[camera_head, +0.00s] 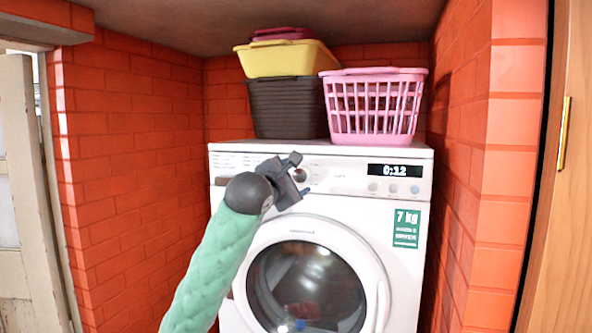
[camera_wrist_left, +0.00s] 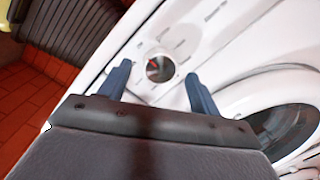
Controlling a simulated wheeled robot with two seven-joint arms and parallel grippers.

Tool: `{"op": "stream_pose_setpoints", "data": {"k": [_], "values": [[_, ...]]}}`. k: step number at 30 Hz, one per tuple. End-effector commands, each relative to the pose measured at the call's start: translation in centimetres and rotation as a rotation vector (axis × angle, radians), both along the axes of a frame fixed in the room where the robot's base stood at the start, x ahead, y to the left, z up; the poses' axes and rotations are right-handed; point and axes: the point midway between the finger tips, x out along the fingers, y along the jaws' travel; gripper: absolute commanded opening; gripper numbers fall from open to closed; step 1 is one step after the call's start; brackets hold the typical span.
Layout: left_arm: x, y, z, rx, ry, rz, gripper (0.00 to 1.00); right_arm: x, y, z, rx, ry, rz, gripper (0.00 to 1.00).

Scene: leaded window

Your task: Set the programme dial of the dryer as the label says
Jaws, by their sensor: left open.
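The white dryer (camera_head: 400,255) stands in a brick alcove, its round door facing me. The programme dial (camera_head: 300,175) is on the upper front panel, partly hidden by my left gripper (camera_head: 298,176). In the left wrist view the dial (camera_wrist_left: 159,67) is a dark round knob with a red mark, between and beyond my open fingers (camera_wrist_left: 157,82). The fingers look apart from the dial; the exact gap is hard to judge. A display (camera_head: 394,170) reads 0:12. A green label (camera_head: 406,228) says 7 kg; its smaller print is unreadable. My right gripper is out of view.
A pink basket (camera_head: 372,108) and a dark basket (camera_head: 287,108) with a yellow basket (camera_head: 287,60) above it stand on the dryer. Brick walls (camera_head: 130,150) close in on both sides. Small buttons (camera_head: 393,188) sit below the display.

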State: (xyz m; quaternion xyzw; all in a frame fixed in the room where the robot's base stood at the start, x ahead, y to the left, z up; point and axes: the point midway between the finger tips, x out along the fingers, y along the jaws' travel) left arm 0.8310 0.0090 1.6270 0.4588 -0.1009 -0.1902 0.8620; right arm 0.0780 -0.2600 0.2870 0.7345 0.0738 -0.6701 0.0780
Motion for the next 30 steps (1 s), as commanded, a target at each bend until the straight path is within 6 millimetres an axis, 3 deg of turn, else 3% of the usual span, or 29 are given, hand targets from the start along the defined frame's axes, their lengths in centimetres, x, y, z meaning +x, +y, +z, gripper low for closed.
{"op": "stream_pose_setpoints", "data": {"k": [13, 20, 30], "values": [[0.98, -0.39, -0.08, 0.000, -0.001, 0.001, 0.63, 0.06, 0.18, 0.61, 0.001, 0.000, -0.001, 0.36], [0.97, -0.39, -0.06, 0.000, -0.001, 0.001, 0.20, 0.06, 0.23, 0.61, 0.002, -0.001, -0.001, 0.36], [0.93, -0.52, -0.19, 0.028, -0.009, -0.001, 0.18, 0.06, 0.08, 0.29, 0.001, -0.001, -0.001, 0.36]]}}
